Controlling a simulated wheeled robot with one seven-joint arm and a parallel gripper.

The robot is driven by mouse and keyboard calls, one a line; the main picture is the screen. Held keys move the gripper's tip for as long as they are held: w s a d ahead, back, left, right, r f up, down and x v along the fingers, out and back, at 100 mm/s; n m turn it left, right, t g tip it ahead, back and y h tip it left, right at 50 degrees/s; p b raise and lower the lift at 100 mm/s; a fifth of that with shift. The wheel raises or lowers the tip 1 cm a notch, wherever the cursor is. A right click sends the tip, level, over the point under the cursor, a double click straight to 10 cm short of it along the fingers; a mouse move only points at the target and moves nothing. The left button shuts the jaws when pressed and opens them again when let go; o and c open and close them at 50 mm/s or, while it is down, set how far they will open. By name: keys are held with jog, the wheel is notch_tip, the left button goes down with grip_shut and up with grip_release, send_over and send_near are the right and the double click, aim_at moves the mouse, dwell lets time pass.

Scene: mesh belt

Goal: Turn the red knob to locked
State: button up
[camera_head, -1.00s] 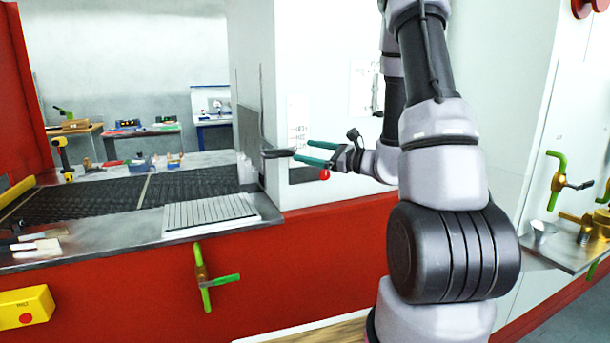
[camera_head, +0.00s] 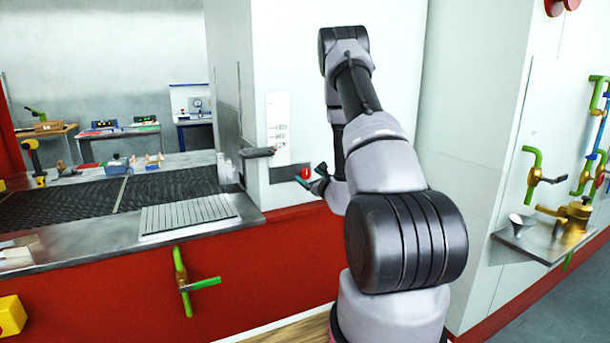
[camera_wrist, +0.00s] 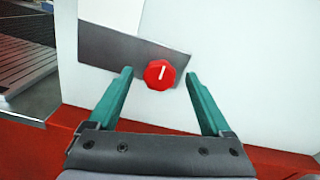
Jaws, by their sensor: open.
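The red knob (camera_wrist: 159,74) is round with a white pointer line, close to vertical and tilted slightly right in the wrist view. It sits on a dark grey plate (camera_wrist: 108,48) on the white wall. It also shows in the head view (camera_head: 306,173). My gripper (camera_wrist: 158,77) is open, with its two teal fingers on either side of the knob in the wrist view. A gap shows between each finger and the knob. I cannot tell how far the fingertips are from the wall. In the head view my gripper (camera_head: 309,180) is partly hidden by my arm.
A grey ledge (camera_head: 257,152) juts from the wall left of the knob. A label sheet (camera_head: 278,125) is above it. The mesh belt (camera_head: 60,203) and a ribbed plate (camera_head: 188,215) lie to the left. Green-handled valves stand at the right, including one near a metal shelf (camera_head: 525,240).

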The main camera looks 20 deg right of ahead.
jog(key=shift+w, duration=1.45)
grip_shut()
